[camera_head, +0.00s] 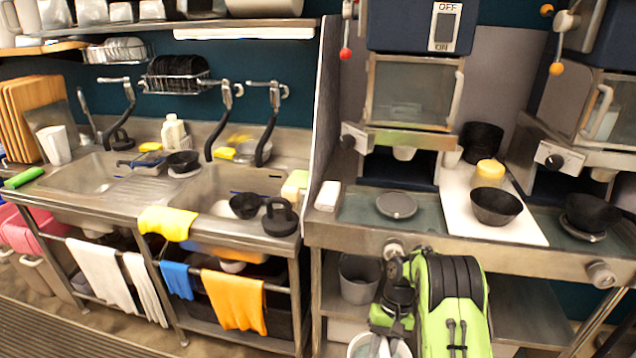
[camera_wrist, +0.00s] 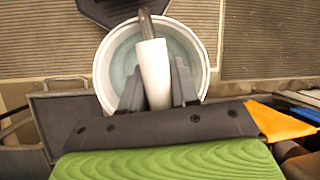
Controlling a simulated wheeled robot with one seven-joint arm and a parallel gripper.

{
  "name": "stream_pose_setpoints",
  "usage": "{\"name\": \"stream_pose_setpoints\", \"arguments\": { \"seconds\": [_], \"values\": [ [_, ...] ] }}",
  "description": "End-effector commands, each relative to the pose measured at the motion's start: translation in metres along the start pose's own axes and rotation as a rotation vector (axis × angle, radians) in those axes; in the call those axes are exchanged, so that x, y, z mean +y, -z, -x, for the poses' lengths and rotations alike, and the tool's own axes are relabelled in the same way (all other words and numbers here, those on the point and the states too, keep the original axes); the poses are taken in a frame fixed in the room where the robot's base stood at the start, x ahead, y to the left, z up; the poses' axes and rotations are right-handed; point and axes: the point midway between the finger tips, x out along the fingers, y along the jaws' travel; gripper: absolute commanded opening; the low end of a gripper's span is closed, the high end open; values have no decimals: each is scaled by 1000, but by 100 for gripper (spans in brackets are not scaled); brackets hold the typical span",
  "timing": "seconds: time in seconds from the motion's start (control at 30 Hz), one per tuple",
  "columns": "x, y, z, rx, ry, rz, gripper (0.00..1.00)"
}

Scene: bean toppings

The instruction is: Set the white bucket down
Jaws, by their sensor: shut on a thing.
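The white bucket (camera_wrist: 101,68) is in the wrist view, seen from above with a round rim and a pale grey-green inside. My gripper (camera_wrist: 154,82) is shut on it, with the dark fingers on either side of a white upright part. In the head view, only part of the bucket's white rim (camera_head: 360,346) shows at the bottom edge, below my green arm. The bucket's base is hidden, so I cannot tell whether it touches the floor.
A slatted mat (camera_head: 70,335) lies on the floor at the lower left. A grey bin (camera_head: 359,279) stands on the shelf under the right counter. Sinks with hanging towels (camera_head: 235,300) are at the left. A white board (camera_head: 510,232) with a dark bowl (camera_head: 496,206) lies on the counter.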

Motion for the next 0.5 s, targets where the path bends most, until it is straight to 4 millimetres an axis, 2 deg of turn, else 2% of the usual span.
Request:
{"name": "stream_pose_setpoints", "arguments": {
  "seconds": [0.1, 0.2, 0.5],
  "values": [
    [4, -7, -18, -1, -2, 1, 0],
    [6, -10, -26, 3, 0, -1, 0],
    [7, -10, -28, 5, -2, 0, 0]
  ]
}}
